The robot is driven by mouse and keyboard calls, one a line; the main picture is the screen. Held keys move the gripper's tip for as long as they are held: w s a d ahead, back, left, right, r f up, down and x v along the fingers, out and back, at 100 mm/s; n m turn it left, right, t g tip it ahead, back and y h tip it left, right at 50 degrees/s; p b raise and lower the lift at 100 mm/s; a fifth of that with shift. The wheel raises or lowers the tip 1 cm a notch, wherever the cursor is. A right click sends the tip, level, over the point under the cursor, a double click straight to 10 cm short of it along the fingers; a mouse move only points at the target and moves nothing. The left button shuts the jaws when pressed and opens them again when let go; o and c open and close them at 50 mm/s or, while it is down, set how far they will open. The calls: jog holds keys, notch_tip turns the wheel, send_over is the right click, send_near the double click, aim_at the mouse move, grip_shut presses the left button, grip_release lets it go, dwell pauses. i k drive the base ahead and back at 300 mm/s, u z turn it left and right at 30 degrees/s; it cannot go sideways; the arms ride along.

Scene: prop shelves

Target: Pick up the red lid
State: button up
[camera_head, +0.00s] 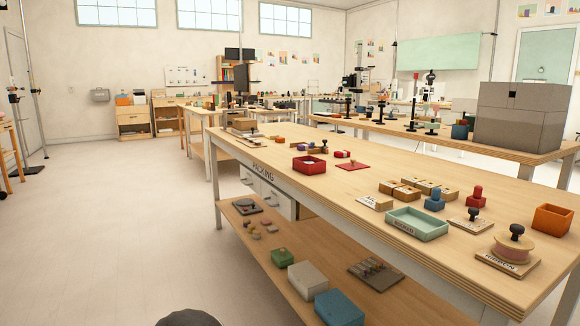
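A thin flat red square (352,166), which looks like the red lid, lies on the packing table (300,194). It is just right of an open red box (309,164) and apart from it. A small red block (342,154) sits just behind the flat square. My gripper is not in view, so nothing shows of whether it is open or shut.
A green tray (416,225), an orange box (552,219), a ribbon spool (512,247) and several stamps and small wooden boxes stand on the table's right half. The lower shelf (262,235) holds more boxes. The floor (100,220) at left is clear.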

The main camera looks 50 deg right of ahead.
aim_at(353, 165)
jog(key=u, duration=0.1)
jog(key=i, duration=1.15)
jog(key=z, duration=3.05)
